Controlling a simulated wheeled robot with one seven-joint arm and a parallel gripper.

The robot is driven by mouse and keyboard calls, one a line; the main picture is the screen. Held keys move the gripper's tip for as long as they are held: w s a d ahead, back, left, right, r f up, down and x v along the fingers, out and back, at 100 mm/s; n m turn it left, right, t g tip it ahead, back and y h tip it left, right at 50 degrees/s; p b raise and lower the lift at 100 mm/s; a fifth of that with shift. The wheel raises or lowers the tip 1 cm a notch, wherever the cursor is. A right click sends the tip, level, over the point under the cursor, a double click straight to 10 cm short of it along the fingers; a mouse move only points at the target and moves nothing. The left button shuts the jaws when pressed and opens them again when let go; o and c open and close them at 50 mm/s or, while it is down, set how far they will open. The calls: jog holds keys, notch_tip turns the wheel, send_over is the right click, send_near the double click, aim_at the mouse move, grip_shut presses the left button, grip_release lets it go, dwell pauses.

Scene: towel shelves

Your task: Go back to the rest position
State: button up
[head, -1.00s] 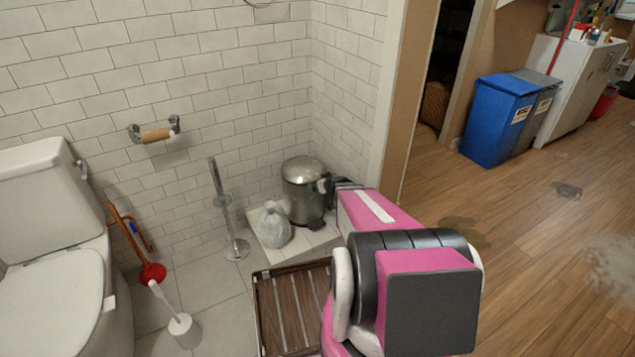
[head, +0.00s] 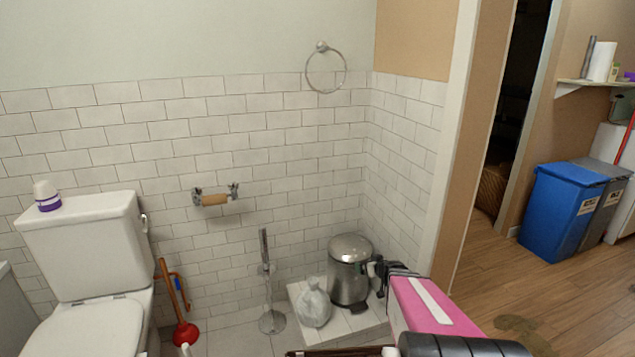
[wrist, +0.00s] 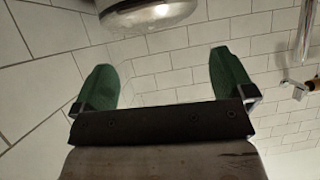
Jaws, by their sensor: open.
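My gripper is open and empty in the wrist view (wrist: 160,85), its two green fingertips wide apart with tiled wall behind the gap. In the head view my gripper (head: 385,270) is at the end of my pink arm, seen small and partly blocked by the arm, just right of the steel pedal bin. Whether it touches the bin cannot be told. The bin's metal body also shows at the top of the wrist view, beyond the fingers.
The pedal bin (head: 349,272) and a grey bag (head: 313,303) stand on a low white tiled ledge. A toilet (head: 90,250), red plunger (head: 185,333) and paper holder (head: 215,197) are left. A door frame (head: 450,150) is right. Wooden floor beyond, with blue bin (head: 560,215), is open.

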jog(key=s+a+r+g, duration=0.5)
jog(key=s+a+g, duration=0.3)
jog(key=s+a, duration=0.35)
jog(key=s+d+r+m+g+h, duration=0.3)
jog(key=s+h, duration=0.1)
jog(key=s, duration=0.2)
jog(key=shift+s+g, duration=0.25)
jog(key=shift+g, duration=0.05)
